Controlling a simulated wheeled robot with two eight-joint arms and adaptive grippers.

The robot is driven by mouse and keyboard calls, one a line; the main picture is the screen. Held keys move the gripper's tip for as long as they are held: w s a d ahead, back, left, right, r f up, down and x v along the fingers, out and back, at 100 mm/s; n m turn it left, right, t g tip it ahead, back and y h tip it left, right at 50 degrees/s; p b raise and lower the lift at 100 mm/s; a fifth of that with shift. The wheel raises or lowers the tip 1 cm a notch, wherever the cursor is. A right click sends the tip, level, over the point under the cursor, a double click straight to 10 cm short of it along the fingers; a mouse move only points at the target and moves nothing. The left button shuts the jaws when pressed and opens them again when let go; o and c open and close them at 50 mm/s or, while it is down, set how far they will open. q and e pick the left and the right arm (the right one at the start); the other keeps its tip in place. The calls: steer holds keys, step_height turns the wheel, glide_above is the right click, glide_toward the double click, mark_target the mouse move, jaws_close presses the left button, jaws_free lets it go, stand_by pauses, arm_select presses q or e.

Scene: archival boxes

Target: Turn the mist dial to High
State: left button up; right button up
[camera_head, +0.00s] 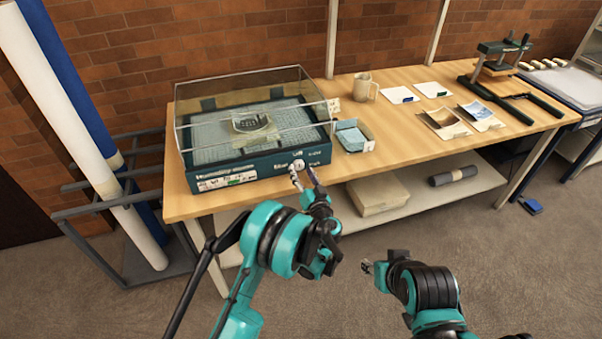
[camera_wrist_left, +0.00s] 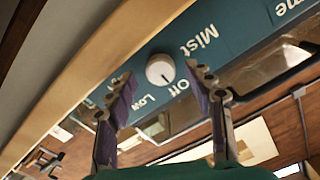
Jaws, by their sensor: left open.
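The mist dial (camera_wrist_left: 160,70) is a small white round knob on the dark teal front panel of the humidifying box (camera_head: 262,171). Its dark pointer mark faces the "Off" label in the left wrist view. "Low" reads beside "Off", and "Mist" is printed on the panel; I cannot read a "High" label. My left gripper (camera_head: 303,179) is open at the panel, with one finger on each side of the dial and a gap to it in the wrist picture. Whether either finger touches it is unclear. My right gripper (camera_head: 368,267) hangs in front of the table, apart from everything.
The box has a clear cover over a grey tray holding an object. A small blue-lined tray (camera_head: 352,136) stands right of it, with a mug (camera_head: 365,87) behind. Photos and a press (camera_head: 495,70) are further right. A carton (camera_head: 378,195) lies on the lower shelf.

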arm_select(q)
steer(key=shift+x, duration=0.8)
steer(key=c, duration=1.2)
steer(key=shift+o, duration=0.2)
